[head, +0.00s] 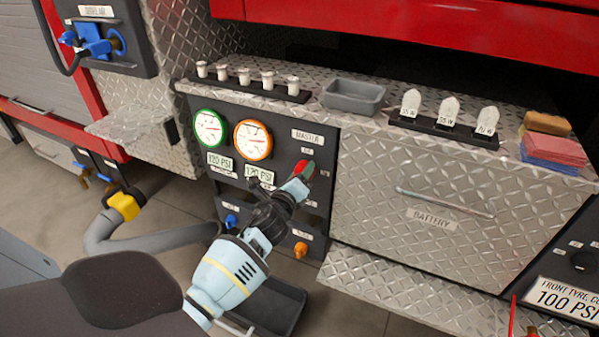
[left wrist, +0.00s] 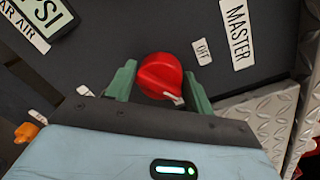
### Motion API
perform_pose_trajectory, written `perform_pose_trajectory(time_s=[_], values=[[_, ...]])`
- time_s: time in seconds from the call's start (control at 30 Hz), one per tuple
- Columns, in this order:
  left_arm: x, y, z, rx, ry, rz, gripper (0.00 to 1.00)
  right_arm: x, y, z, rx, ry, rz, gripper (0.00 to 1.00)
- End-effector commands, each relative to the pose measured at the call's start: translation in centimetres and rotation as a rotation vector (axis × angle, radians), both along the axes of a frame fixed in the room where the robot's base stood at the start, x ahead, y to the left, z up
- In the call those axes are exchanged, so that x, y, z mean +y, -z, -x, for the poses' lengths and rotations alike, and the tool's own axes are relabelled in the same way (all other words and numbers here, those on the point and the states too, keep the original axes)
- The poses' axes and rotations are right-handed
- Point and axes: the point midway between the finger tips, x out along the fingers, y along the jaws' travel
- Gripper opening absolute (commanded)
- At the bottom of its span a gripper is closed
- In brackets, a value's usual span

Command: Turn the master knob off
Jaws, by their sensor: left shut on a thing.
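The red master knob (left wrist: 160,75) sits on a dark panel beside the MASTER label (left wrist: 237,35) and a smaller OFF label (left wrist: 202,51). My left gripper (left wrist: 158,84) has its two green fingers on either side of the knob, shut on it. A pale pointer mark shows at the knob's lower right edge in the left wrist view. In the head view the knob (head: 309,169) is partly hidden by the left gripper (head: 302,172), below the MASTER label (head: 308,136). My right gripper is not seen.
A green-rimmed gauge (head: 209,127) and an orange-rimmed gauge (head: 253,139) are left of the knob. An orange knob (head: 301,250) is below. The BATTERY drawer (head: 450,205) is to the right. A grey tray (head: 353,95) stands on the ledge above.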

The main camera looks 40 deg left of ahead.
Motion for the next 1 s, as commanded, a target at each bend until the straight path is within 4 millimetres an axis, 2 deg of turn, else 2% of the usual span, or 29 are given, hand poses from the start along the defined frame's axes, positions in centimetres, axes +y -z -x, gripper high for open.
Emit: perform_pose_trajectory(time_s=[0.6, 1.0], values=[[-0.1, -0.3, -0.1, -0.144, 0.007, 0.571, 0.30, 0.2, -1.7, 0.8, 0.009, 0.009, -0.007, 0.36], [0.0, -0.3, -0.1, -0.215, 0.008, 0.860, 0.30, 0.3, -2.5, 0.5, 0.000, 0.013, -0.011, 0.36]])
